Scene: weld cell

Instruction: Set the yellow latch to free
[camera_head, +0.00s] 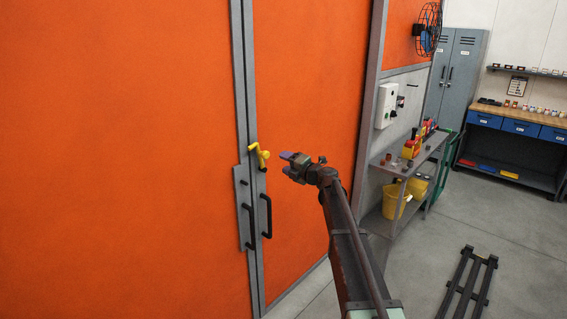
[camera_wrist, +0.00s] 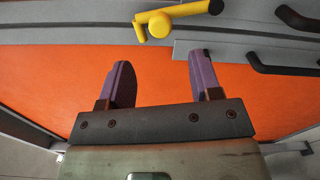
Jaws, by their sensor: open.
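The yellow latch (camera_head: 259,156) is on the grey seam between two orange door panels, just above the black handles. In the wrist view the yellow latch (camera_wrist: 160,24) shows at the top, with a round hub and an arm reaching right to a rounded end. My gripper (camera_head: 290,158) is to the right of the latch, apart from it. In the wrist view my gripper (camera_wrist: 160,80) has its two purple fingers spread, with only orange panel between them. The latch lies beyond the fingertips.
A shelf cart (camera_head: 378,165) with a yellow bucket (camera_head: 396,200) stands to the right. A dark pallet (camera_head: 466,284) lies on the floor at lower right. A workbench (camera_head: 515,125) is farther back.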

